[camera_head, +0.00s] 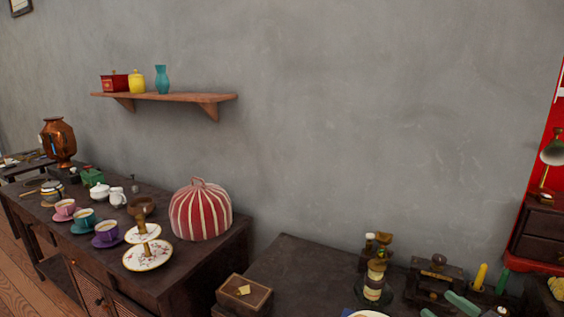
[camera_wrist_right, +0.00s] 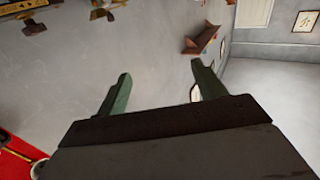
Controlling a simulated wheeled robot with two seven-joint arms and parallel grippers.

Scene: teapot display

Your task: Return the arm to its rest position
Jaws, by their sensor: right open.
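My right gripper (camera_head: 445,306) shows at the bottom right of the head view, in front of the dark cabinet. Only its green fingers show there, cut by the lower edge. In the right wrist view, the two green fingers of the right gripper (camera_wrist_right: 160,70) stand wide apart with nothing between them. Grey wall shows behind them. My left gripper is in neither view.
A dark cabinet (camera_head: 290,265) bears a wooden box (camera_head: 244,295) and a jar-like stand (camera_head: 375,284). A sideboard (camera_head: 205,265) at left holds several cups, a tiered plate (camera_head: 147,257) and a striped cosy (camera_head: 200,211). A wall shelf (camera_head: 165,97) hangs above.

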